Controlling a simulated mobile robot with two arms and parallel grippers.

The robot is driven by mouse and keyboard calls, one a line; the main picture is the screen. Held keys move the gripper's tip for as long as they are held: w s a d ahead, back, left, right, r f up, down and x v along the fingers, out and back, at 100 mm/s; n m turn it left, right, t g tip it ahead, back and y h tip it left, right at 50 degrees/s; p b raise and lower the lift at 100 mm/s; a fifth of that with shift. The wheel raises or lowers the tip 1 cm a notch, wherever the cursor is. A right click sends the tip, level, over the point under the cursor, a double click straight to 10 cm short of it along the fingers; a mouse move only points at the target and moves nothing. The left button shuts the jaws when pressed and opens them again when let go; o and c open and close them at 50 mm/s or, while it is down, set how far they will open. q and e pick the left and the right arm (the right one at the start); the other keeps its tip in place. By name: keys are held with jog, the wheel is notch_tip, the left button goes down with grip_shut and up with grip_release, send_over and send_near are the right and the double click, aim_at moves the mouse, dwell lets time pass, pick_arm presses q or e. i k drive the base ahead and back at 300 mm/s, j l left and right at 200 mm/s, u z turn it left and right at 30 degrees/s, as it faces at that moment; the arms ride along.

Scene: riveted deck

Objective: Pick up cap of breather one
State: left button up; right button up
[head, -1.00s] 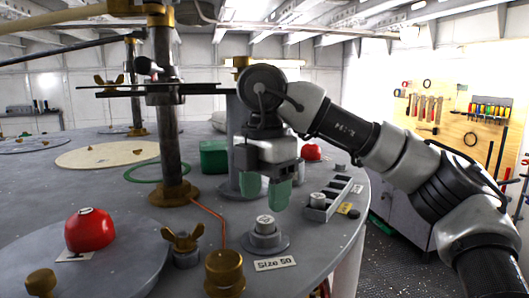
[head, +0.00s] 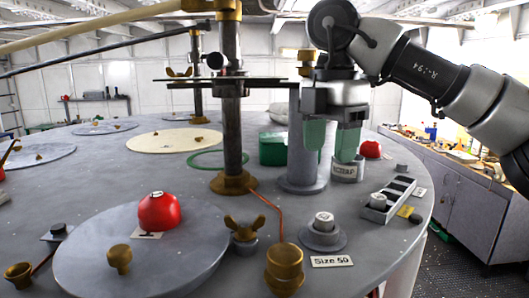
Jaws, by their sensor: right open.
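A red domed cap (head: 158,212) with a pale top sits on a round grey lid plate at the front left, a small white tag in front of it. A second red dome (head: 370,149) stands farther back, right of my gripper; I cannot tell which belongs to breather one. My right gripper (head: 331,148) points down with its two green fingers apart and nothing between them. It is over the back right of the deck, in front of a labelled grey cylinder (head: 346,173) that its fingers partly overlap. My left gripper is not in view.
A dark post (head: 231,130) with a brass base and a horizontal bar stands left of my gripper. A grey fitting (head: 323,235) by the Size 50 label, a slotted tray (head: 390,200), a brass wing nut (head: 244,228) and a brass cup (head: 285,265) stand nearer.

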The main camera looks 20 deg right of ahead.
aim_at(158, 210)
jog(key=k, duration=1.5)
